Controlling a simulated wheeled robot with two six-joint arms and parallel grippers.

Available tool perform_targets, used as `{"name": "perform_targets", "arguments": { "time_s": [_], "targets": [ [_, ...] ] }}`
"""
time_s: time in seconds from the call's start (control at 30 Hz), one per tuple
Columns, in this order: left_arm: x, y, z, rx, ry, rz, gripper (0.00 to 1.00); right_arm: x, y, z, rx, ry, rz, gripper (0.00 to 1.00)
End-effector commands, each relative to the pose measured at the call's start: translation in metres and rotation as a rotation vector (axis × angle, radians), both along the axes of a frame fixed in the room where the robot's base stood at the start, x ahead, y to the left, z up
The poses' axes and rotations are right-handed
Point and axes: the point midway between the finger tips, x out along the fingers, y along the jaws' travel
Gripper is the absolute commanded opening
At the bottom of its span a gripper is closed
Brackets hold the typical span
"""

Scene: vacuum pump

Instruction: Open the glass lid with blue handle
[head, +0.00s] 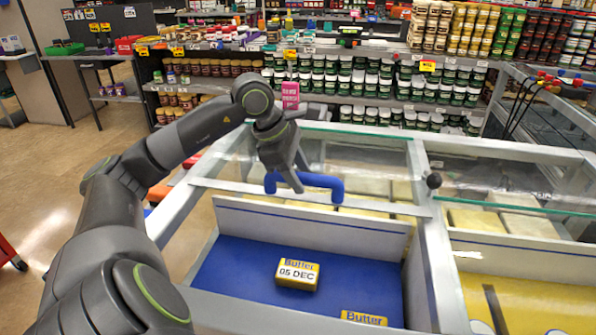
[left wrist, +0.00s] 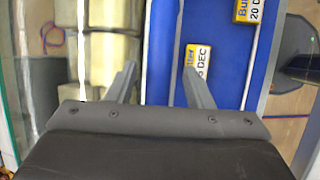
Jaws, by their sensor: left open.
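The blue handle (head: 325,182) is a squared U-shaped bar on the near frame of the glass lid (head: 350,152), which lies over the back part of the left freezer bay. My left gripper (head: 297,184) points down at the handle's middle and hides part of it. In the left wrist view my left gripper (left wrist: 161,78) has its fingers apart, with a blue strip that looks like the handle (left wrist: 160,48) between them. Contact with the handle cannot be told. My right gripper is not in view.
The bay's blue floor (head: 235,272) holds a butter pack (head: 297,274) and another butter pack (head: 364,318) in front of a white divider (head: 310,222). A dark round knob (head: 433,181) sits to the right. Stocked shelves (head: 370,85) stand behind.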

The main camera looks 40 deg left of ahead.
Motion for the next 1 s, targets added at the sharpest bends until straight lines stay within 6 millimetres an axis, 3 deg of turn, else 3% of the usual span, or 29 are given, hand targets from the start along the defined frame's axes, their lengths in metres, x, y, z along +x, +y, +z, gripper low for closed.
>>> {"name": "perform_targets", "arguments": {
  "time_s": [0.17,0.37,0.77,1.0],
  "targets": [
    [-0.001,0.001,0.004,0.002,-0.001,0.0,0.47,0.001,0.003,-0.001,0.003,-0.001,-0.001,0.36],
    [-0.009,0.007,0.023,0.005,-0.001,0.001,0.47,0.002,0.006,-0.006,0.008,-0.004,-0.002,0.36],
    [-0.031,0.021,0.078,0.005,-0.002,0.004,0.47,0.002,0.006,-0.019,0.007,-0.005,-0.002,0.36],
    [-0.047,0.032,0.122,0.003,-0.004,0.004,0.47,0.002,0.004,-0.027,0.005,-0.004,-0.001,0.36]
  ]
}}
